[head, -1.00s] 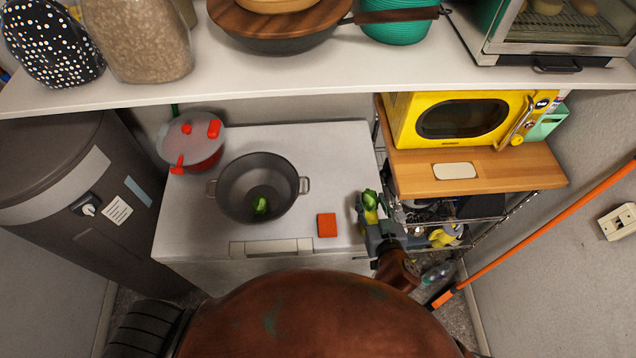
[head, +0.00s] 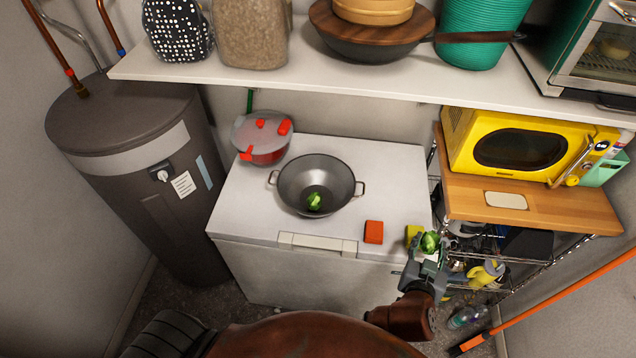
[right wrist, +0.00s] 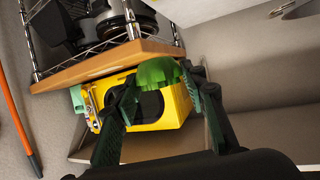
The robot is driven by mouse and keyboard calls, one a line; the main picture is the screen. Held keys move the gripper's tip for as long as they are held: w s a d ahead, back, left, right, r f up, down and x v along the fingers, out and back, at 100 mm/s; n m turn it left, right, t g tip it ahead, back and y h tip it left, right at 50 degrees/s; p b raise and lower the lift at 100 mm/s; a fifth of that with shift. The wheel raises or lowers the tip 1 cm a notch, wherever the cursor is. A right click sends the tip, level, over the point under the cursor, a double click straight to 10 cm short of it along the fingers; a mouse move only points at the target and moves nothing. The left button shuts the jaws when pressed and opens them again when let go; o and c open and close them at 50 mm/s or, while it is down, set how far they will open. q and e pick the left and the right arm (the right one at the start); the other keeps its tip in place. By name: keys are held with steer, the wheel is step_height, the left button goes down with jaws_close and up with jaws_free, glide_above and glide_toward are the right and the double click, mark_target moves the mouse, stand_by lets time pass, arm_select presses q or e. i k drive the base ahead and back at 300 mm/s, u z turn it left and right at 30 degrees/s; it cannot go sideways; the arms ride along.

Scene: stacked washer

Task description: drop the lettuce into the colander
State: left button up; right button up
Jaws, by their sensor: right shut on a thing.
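The dark grey colander (head: 290,187) stands upright on the white chest, with a green lettuce-like piece (head: 314,201) inside it. My right gripper (head: 428,249) is at the chest's front right corner, to the right of and nearer than the colander. It is shut on a green lettuce (head: 431,241). In the right wrist view, the lettuce (right wrist: 157,72) is between the two fingertips of my right gripper (right wrist: 164,84). My left gripper is not in view.
An orange-red block (head: 373,232) and a yellow block (head: 413,234) lie on the white chest (head: 250,217). A yellow microwave (head: 530,145) sits on a wooden shelf at right. A white shelf (head: 390,82) overhangs the back.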

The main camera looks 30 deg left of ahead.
mark_target(331, 193)
steer(key=z, duration=0.85)
steer(key=i, duration=0.45)
steer(key=u, duration=2.05)
